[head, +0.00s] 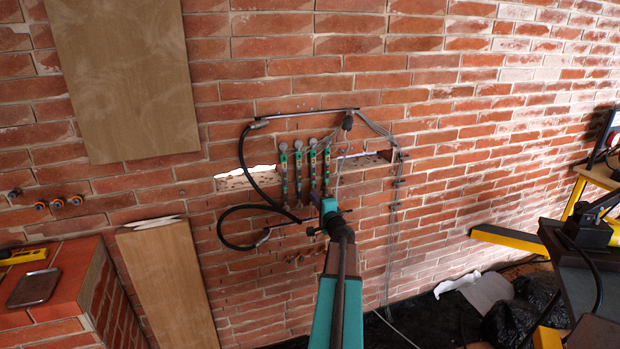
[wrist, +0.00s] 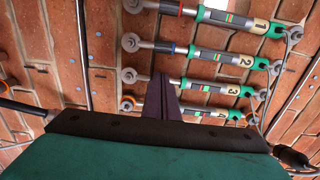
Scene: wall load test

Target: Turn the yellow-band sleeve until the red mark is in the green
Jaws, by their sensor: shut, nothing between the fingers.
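The lowest unit (wrist: 212,113) is partly hidden behind my gripper. I cannot tell which carries the yellow band. Small windows with green and orange-red stripes show on the sleeves; mark positions are too small to read. My gripper (wrist: 162,82) is shut and empty, its tips overlapping units 3 and the lowest.
Black hoses (head: 243,165) loop left of the units, and grey cables (head: 393,220) run down at their right. A slot (head: 232,183) in the wall lies behind them. Wooden boards (head: 125,80) are at the left, a brick ledge (head: 60,295) at lower left.

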